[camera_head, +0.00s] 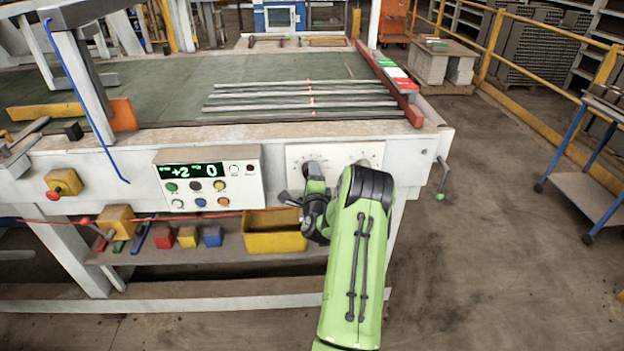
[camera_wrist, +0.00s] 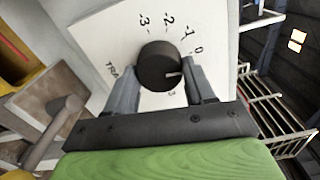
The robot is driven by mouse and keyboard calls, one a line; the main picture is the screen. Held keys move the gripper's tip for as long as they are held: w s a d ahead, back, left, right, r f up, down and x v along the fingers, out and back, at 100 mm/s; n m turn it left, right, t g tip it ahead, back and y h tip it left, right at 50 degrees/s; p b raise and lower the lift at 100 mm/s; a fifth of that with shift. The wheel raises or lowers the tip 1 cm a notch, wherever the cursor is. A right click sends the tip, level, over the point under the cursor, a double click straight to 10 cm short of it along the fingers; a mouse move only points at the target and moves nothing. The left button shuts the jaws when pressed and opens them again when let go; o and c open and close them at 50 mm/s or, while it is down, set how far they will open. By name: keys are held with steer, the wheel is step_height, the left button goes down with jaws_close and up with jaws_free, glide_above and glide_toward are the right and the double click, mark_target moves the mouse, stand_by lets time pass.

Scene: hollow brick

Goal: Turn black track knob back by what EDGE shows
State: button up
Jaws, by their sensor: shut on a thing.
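The black track knob (camera_wrist: 158,66) sits on a white panel (camera_wrist: 100,32) in the wrist view. My gripper (camera_wrist: 161,82) is shut on it, one finger on each side. The knob's white mark points right, below the printed 0. Printed numbers -3, -2, -1 and 0 show, with a 3 below the knob; a finger hides part of the scale. In the head view, my arm hides part of the panel (camera_head: 342,150). The display (camera_head: 194,171) on the control box reads "+2" and "0"; its small labels are too small to read surely.
A second dial shows partly at the panel's right. A crank handle (camera_head: 441,180) hangs at the table's right corner. A yellow bin (camera_head: 274,232) and coloured blocks sit on the shelf below. Floor at right is clear up to a blue-framed cart (camera_head: 590,175).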

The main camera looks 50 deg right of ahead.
steer(key=shift+f+n+b, duration=0.1)
steer(key=shift+n+b, duration=1.75)
steer(key=shift+n, duration=1.85)
steer(key=o, duration=1)
steer(key=shift+o, duration=0.2)
steer(key=b+v, duration=1)
steer(key=v, duration=0.5)
steer(key=shift+s+a, duration=0.3)
